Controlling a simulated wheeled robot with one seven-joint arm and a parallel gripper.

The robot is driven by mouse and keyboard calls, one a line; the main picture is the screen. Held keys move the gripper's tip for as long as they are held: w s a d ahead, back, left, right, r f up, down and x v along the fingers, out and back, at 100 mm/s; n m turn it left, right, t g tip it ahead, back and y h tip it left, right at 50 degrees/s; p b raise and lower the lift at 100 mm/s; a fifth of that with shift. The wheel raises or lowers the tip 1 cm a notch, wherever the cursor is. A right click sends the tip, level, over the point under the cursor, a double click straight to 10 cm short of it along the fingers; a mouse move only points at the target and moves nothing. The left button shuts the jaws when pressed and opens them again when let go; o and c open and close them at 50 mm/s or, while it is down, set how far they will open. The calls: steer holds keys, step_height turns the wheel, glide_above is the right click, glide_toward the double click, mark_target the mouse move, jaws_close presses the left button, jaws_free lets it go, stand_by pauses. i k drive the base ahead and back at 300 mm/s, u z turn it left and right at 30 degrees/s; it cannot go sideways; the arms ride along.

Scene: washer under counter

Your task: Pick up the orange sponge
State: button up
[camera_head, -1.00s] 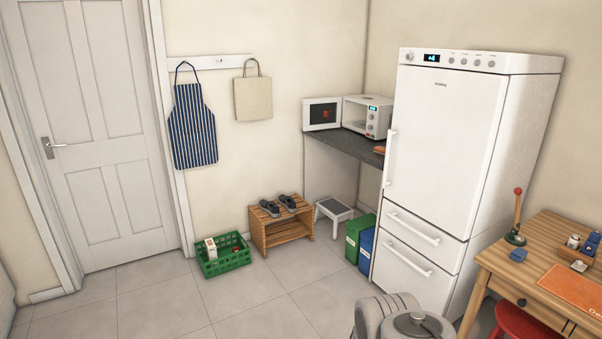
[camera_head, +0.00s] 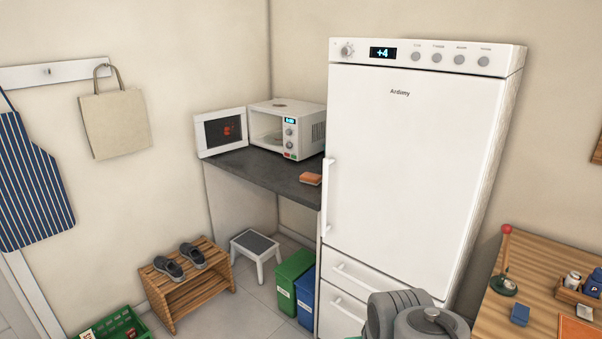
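The orange sponge (camera_head: 311,179) lies on the dark counter (camera_head: 262,175), close to its front edge and just left of the fridge. It looks like a small flat block with a darker layer. Part of my own grey arm shows at the bottom of the view, in front of the fridge. My gripper is not in view, so I cannot see whether it is open or shut. Nothing touches the sponge from above.
A microwave (camera_head: 287,129) with its door open stands behind the sponge. The tall white fridge (camera_head: 405,150) bounds the counter on the right. A step stool (camera_head: 256,250), green bin (camera_head: 293,275), blue bin (camera_head: 306,298) and wooden shoe rack (camera_head: 187,285) stand on the floor. A wooden table (camera_head: 540,285) is at right.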

mark_target(314, 179)
steer(key=z, duration=0.15)
steer(key=i, duration=1.15)
steer(key=u, duration=0.6)
steer(key=i, duration=0.85)
steer(key=u, duration=1.1)
steer(key=i, duration=0.35)
steer(key=u, duration=0.25)
